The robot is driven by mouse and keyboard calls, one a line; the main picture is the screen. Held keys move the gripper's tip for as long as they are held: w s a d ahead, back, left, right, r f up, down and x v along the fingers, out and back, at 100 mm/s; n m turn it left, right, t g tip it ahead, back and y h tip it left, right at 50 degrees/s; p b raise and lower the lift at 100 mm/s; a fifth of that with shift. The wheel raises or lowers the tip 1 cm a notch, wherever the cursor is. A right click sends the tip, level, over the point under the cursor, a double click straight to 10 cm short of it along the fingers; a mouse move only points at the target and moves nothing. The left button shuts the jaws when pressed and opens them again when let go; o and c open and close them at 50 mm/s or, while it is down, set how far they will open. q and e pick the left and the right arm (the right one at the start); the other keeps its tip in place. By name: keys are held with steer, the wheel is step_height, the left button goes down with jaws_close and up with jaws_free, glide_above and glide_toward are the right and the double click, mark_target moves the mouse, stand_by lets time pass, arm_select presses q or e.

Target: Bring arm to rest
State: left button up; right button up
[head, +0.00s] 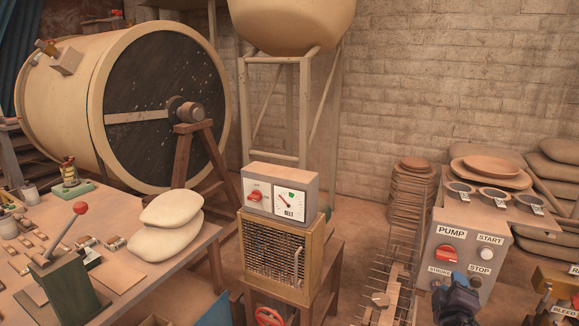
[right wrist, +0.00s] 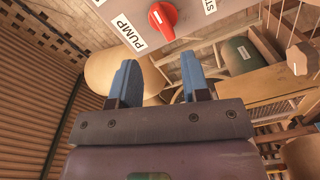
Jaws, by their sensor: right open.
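My right gripper (head: 458,284) shows at the lower right of the head view, in front of the pump panel (head: 466,246). In the right wrist view its two blue fingers stand apart with nothing between them (right wrist: 160,80). The red knob (right wrist: 163,17) of the pump panel lies beyond the fingertips, apart from them. The knob also shows in the head view (head: 446,252), above the gripper. My left gripper is in neither view.
A workbench (head: 150,268) with a green lever stand (head: 66,290) and two pale sacks (head: 165,223) is at left. A cabinet with a gauge box (head: 281,192) stands mid-view. A plate rack (head: 385,300) is left of the pump panel. Bowls (head: 493,195) sit behind the panel.

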steer(key=s+a+f+m+y, duration=0.6)
steer(key=s+a+f, duration=0.1)
steer(key=s+a, duration=0.35)
steer(key=s+a+f+g+y, duration=0.1)
steer(key=s+a+f+g, duration=0.1)
steer(key=s+f, duration=0.3)
steer(key=s+a+f+m+g+y, duration=0.1)
steer(key=s+f, duration=0.5)
steer(key=s, duration=0.8)
steer(key=shift+a+f+m+g, duration=0.3)
steer(key=shift+a+g, duration=0.15)
steer(key=shift+g, duration=0.45)
steer(key=shift+s+r, duration=0.1)
